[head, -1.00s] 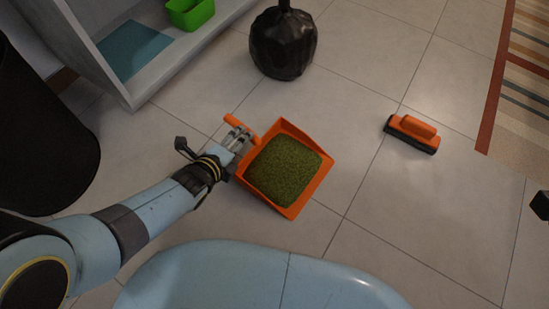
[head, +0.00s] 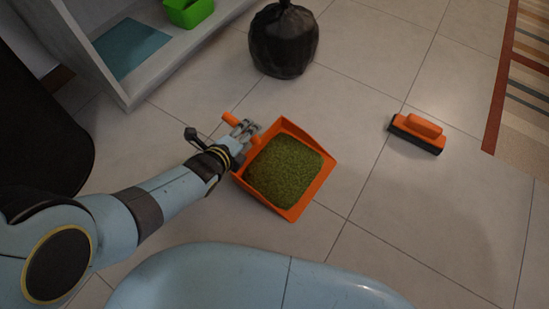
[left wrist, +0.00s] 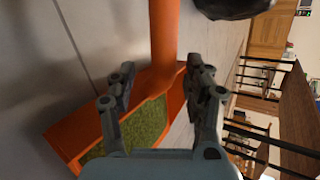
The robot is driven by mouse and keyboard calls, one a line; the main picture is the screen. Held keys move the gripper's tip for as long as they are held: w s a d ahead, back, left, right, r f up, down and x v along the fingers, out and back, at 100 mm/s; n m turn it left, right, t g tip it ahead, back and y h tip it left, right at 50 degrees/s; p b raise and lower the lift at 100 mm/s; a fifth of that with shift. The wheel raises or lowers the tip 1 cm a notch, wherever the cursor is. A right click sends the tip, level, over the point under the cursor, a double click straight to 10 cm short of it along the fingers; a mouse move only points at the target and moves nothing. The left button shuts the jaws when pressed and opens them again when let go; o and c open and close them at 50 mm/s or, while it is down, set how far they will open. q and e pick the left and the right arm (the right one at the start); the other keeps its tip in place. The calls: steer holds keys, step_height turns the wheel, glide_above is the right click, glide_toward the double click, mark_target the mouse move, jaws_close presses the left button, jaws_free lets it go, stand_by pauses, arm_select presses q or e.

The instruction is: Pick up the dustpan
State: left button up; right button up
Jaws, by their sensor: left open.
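The orange dustpan (head: 313,194) lies on the tiled floor, its pan filled with green granular material (head: 285,168). Its handle (head: 229,118) points up and left in the head view. My left gripper (head: 248,128) is over the base of the handle. In the left wrist view the open fingers (left wrist: 160,88) stand on either side of the orange handle (left wrist: 163,35), with the dustpan's rim (left wrist: 75,140) below. Whether the fingers touch the handle cannot be told. My right gripper is not in view.
An orange brush (head: 418,132) with dark bristles lies to the right. A black bag (head: 284,42) stands behind the dustpan. A black bin (head: 40,130) is at left, a shelf with a green container (head: 189,12) at upper left, and a striped rug (head: 520,90) at right.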

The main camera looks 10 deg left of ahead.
arm_select(q)
steer(key=shift+c, duration=0.2)
jaws_close()
steer(key=shift+r, duration=0.1)
stand_by(0.4)
